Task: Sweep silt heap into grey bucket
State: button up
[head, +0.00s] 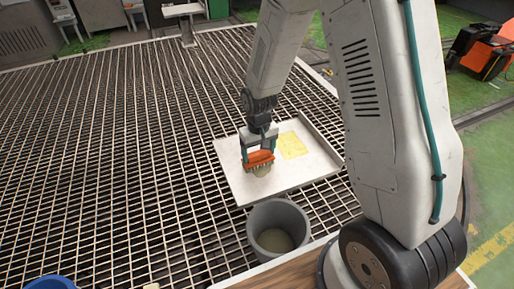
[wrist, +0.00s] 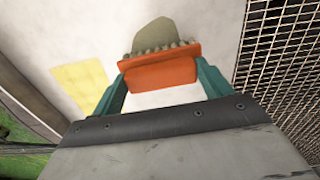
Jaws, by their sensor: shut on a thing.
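My gripper (head: 259,148) is shut on an orange brush (head: 260,158), with its bristles pointing down over a white tray (head: 235,182). The brush also shows between the green fingers in the wrist view (wrist: 160,75). The silt heap (head: 261,171) is a small beige-grey mound on the tray, right at the bristles and partly hidden by them. In the wrist view the heap (wrist: 165,33) lies just beyond the bristles; I cannot tell whether they touch. The grey bucket (head: 278,228) stands upright at the tray's near edge, with some beige-grey colour on its inside bottom.
A yellow patch (head: 292,145) lies on the tray right of the brush, near a raised rim (head: 322,138). Metal grating (head: 110,140) spreads widely to the left. A blue container (head: 50,283) shows at the bottom left edge. An orange machine (head: 482,50) stands far right.

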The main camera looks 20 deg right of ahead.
jog(key=shift+s+d+f, duration=0.1)
jog(key=shift+s, duration=1.8)
jog(key=shift+s+d+f, duration=0.1)
jog(key=shift+s, duration=1.8)
jog(key=shift+a+r, duration=0.1)
jog(key=shift+r, duration=0.95)
jog(key=shift+w, duration=0.1)
jog(key=shift+w+a+f, duration=0.1)
jog(key=shift+w+f, duration=0.1)
jog(key=shift+w, duration=2.55)
jog(key=shift+w+a+f, duration=0.1)
jog(key=shift+w+f, duration=0.1)
jog(key=shift+w, duration=2.55)
jog(key=shift+f, duration=0.6)
